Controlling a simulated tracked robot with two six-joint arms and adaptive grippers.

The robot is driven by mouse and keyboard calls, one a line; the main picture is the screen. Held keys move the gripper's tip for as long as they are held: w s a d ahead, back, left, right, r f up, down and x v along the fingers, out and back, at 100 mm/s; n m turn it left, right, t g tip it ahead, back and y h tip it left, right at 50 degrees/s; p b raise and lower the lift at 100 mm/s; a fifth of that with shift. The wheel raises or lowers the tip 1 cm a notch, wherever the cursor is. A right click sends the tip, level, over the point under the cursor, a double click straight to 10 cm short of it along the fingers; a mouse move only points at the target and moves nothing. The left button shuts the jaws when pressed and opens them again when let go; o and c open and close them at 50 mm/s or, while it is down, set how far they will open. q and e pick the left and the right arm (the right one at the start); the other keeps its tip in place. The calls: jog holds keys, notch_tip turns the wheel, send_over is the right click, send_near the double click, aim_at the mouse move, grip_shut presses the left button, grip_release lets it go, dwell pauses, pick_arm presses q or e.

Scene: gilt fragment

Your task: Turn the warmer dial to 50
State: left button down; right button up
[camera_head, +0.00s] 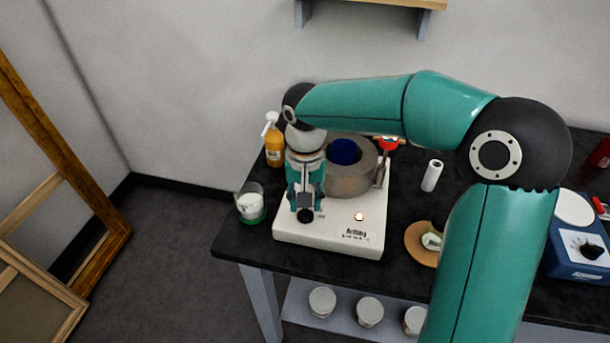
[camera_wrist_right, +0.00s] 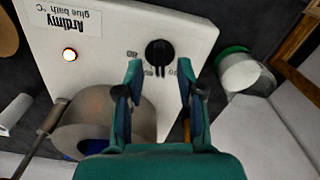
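The warmer is a white box (camera_head: 330,238) labelled "glue bath °C", with a lit round lamp (camera_wrist_right: 69,54) on its face. Its black dial (camera_wrist_right: 159,52) sits on the same face, with small printed numbers around it that are partly hidden and too small to read surely. A grey round pot (camera_head: 350,182) with a blue inside stands on the box. My right gripper (camera_head: 305,205) is over the dial, pointing down at the face. In the right wrist view its two fingers (camera_wrist_right: 160,66) are apart, one on each side of the dial, with gaps visible. My left gripper is not seen.
A blue device with a black knob (camera_head: 592,251) stands farther right.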

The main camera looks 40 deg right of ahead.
aim_at(306, 210)
notch_tip(306, 210, up, 9)
jog(key=shift+r, duration=0.2)
dwell(0.5)
